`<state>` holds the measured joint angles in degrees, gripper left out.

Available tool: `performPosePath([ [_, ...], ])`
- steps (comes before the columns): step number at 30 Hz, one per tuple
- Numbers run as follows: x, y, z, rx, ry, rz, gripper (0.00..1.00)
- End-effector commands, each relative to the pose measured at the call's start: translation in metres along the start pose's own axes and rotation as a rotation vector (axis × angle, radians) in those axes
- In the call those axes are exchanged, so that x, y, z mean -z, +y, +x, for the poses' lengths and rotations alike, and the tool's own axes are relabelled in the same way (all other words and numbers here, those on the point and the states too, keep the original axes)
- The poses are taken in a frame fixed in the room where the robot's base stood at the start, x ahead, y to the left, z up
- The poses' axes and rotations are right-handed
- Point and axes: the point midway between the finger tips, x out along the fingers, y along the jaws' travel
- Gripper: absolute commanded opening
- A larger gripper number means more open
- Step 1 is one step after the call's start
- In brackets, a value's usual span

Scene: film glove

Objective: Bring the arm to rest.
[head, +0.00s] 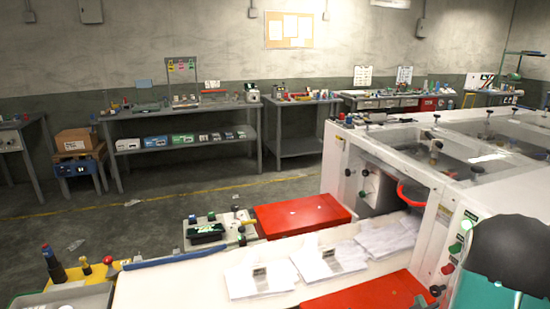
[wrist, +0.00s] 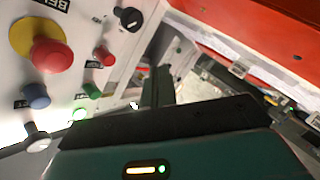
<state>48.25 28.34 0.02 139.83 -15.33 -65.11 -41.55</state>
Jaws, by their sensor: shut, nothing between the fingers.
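The task names no object apart from my arm. In the wrist view my gripper (wrist: 160,78) shows as narrow dark fingers beyond its teal housing. The fingers are shut and nothing shows between them. They point past a white control panel (wrist: 112,75) on the left and a red surface (wrist: 240,45) on the upper right. In the head view a dark, rounded part of my arm fills the lower right corner, in front of the white machine (head: 350,160). The fingers do not show there.
A large red button (wrist: 48,55) and smaller knobs stick out of the panel. In the head view, red covers (head: 300,214) flank a white bed (head: 185,285) with white film packets (head: 331,258). Workbenches (head: 185,113) line the back wall; open floor (head: 150,225) lies before them.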

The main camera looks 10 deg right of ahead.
Motion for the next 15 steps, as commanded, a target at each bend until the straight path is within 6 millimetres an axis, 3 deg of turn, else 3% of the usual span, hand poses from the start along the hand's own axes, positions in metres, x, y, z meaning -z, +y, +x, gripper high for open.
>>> performPosePath([
  [1,0.025,-0.001,0.000,0.033,-0.001,0.009,0.00],
  [8,0.109,-0.018,-0.020,0.196,-0.084,0.093,0.00],
  [15,0.184,-0.040,-0.077,0.354,-0.193,0.188,0.00],
])
